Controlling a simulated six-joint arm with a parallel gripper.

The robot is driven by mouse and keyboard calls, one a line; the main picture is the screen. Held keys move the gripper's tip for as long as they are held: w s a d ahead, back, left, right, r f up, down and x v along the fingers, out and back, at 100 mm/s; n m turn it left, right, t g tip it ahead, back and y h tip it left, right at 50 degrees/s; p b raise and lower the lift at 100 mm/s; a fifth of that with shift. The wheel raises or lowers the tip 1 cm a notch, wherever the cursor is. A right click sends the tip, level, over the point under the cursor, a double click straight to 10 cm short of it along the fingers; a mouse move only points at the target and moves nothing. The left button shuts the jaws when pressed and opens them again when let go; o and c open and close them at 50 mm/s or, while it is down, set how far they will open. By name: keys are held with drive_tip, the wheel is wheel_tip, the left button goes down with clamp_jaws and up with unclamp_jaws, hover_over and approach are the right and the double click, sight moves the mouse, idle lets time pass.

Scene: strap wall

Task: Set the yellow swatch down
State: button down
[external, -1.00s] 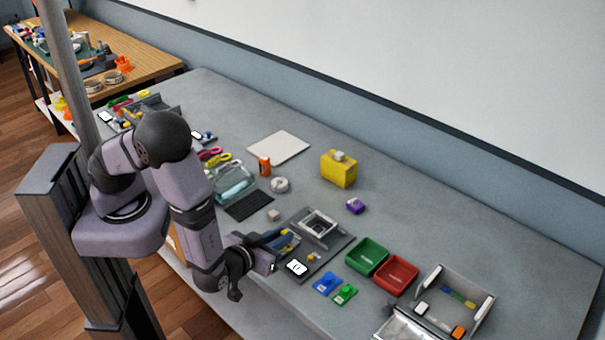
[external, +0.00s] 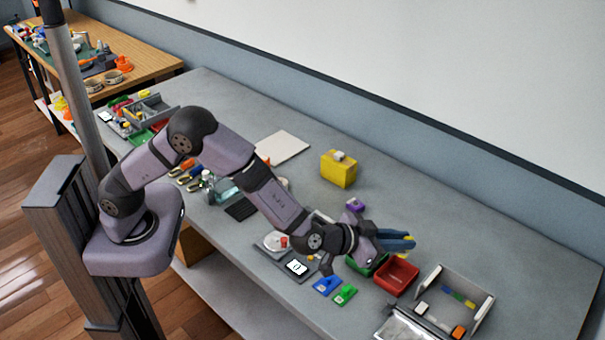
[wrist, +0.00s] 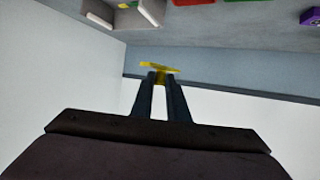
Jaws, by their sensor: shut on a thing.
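My gripper (external: 408,242) is in the air over the area of the green and red bins, its fingers pointing right. It is shut on the yellow swatch, a thin piece that shows at the fingertips in the wrist view (wrist: 158,66). In the external view only a little yellow shows by the blue fingers. In the wrist view the gripper's fingertips (wrist: 161,76) meet at the swatch, which sticks out past them on both sides. The swatch looks clear of the table and bins.
Below are a red bin (external: 397,276) and a green bin (external: 356,268), partly hidden by my wrist. Blue (external: 326,285) and green (external: 345,295) pieces lie in front. A grey open tray (external: 474,290) stands at right. The table behind is clear at right.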

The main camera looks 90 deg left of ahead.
drive_tip(key=shift+w+a+r+m+h+b, duration=1.4)
drive_tip(key=shift+w+a+m+h+b, duration=1.65)
drive_tip(key=shift+h, duration=0.55)
drive_tip(key=s+a+f+m+h+b, duration=0.1)
drive_tip(key=s+a+f+b, duration=0.3)
drive_tip(key=a, duration=0.6)
drive_tip(key=s+a+f+m+h+b, duration=0.15)
drive_tip(key=a+f+b, duration=0.35)
drive_tip(key=a, duration=0.6)
drive_tip(key=shift+y, duration=0.25)
drive_tip(key=shift+d+f+p, duration=0.15)
drive_tip(key=shift+f+p, duration=0.1)
drive_tip(key=shift+f, duration=2.6)
drive_tip(key=shift+d+f+p, duration=0.1)
drive_tip(key=shift+f+p, duration=0.1)
drive_tip(key=shift+f, duration=2.65)
drive_tip(key=shift+f+n, duration=0.15)
drive_tip(key=shift+n, duration=0.15)
drive_tip(key=c, duration=1.7)
unclamp_jaws()
